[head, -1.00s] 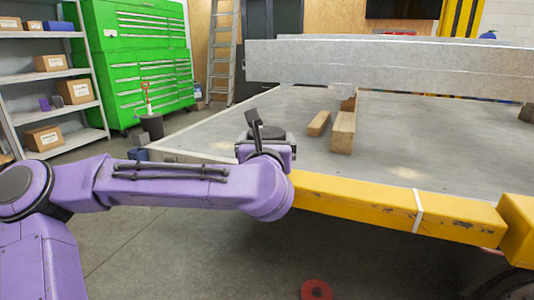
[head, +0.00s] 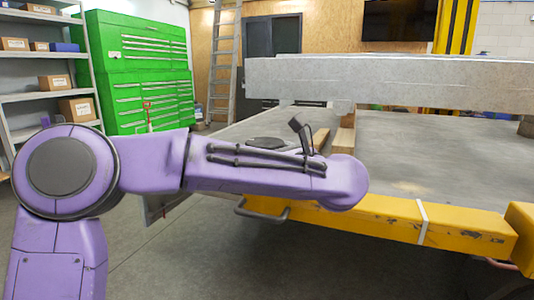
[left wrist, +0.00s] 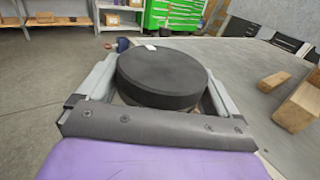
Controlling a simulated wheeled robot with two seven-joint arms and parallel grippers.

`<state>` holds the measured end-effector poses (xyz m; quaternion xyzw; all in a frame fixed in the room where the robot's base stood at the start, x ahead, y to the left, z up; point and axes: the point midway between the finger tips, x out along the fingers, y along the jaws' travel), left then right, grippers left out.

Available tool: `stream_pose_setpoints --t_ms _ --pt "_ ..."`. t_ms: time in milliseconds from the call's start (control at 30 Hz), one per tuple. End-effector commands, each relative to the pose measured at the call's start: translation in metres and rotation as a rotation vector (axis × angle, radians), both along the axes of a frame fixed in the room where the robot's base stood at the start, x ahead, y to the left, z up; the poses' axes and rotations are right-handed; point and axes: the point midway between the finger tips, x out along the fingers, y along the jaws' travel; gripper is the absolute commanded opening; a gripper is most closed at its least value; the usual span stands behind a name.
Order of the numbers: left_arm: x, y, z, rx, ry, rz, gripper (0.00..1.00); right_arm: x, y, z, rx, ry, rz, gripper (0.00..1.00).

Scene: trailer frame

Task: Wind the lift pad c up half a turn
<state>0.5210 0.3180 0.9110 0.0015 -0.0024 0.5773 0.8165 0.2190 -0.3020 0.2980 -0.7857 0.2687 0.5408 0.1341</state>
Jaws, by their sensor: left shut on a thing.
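The lift pad (left wrist: 162,78), a thick black round disc, fills the middle of the left wrist view. My left gripper (left wrist: 160,85) is shut on it, with a grey finger on each side. A small pale mark shows at the disc's far rim. In the head view, the dark top of the pad (head: 266,143) shows just behind my purple left forearm, near the trailer deck's left front corner. The forearm hides the fingers and whatever is under the pad there. I cannot read a letter on the pad. My right gripper is in neither view.
The grey trailer deck (head: 400,160) has a yellow front beam (head: 385,222) and a grey bar handle (head: 262,212). Wooden blocks (left wrist: 297,106) lie right of the pad. A large grey beam (head: 390,82) spans above the deck. Open floor lies in front.

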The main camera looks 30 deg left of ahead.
Motion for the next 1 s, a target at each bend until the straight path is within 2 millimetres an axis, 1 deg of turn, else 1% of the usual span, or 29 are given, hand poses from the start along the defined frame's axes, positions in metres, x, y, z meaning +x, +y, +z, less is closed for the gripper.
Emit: stream_pose_setpoints --t_ms 33,500,533,733,800,867,967,1000 --pt "0.0 0.002 -0.004 -0.006 0.006 0.015 0.63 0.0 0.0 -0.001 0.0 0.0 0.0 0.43" --pt "0.0 0.003 -0.004 -0.008 0.008 0.027 0.63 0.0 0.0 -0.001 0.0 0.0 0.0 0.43" --pt "0.0 0.003 -0.005 -0.008 0.008 0.027 1.0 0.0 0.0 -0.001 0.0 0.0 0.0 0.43" --pt "0.0 0.001 -0.003 -0.005 0.005 0.022 1.0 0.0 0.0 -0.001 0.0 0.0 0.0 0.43" --pt "0.0 -0.002 -0.002 -0.004 0.004 0.02 1.0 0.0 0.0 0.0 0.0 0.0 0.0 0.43" --pt "-0.002 -0.009 -0.001 -0.002 0.004 0.019 1.0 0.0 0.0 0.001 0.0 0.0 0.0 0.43" --pt "-0.009 -0.028 -0.001 0.0 0.003 0.019 1.0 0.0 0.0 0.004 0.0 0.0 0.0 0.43" --pt "-0.012 -0.038 0.0 -0.001 0.004 0.019 1.0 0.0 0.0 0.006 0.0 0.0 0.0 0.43"
